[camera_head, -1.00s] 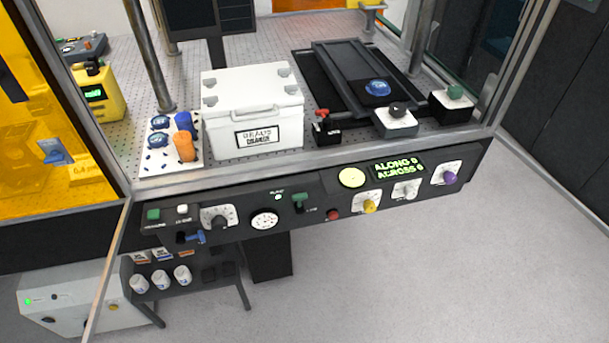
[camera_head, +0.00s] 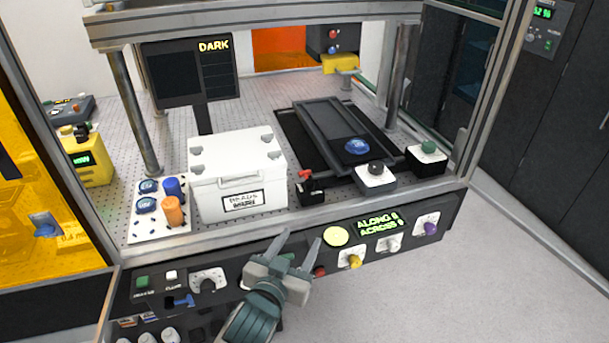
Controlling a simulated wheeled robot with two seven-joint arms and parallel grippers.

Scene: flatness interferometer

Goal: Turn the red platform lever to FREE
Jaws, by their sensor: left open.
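The red platform lever (camera_head: 305,174) is a small red handle on a black block (camera_head: 312,193). It stands on the perforated table between the white box and the dark sliding platform (camera_head: 329,127). The block's label is too small to read. My left gripper (camera_head: 302,240) is open and empty, in front of the control panel, with its fingers pointing up and slightly right. It is below and nearer than the lever, apart from it. My right gripper is not in view.
A white lidded box (camera_head: 238,172) stands left of the lever. A black-knobbed block (camera_head: 376,178) and a green-knobbed block (camera_head: 427,158) stand to its right. The frame's front rail and control panel (camera_head: 390,232) lie in front. A metal post (camera_head: 398,75) rises at right.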

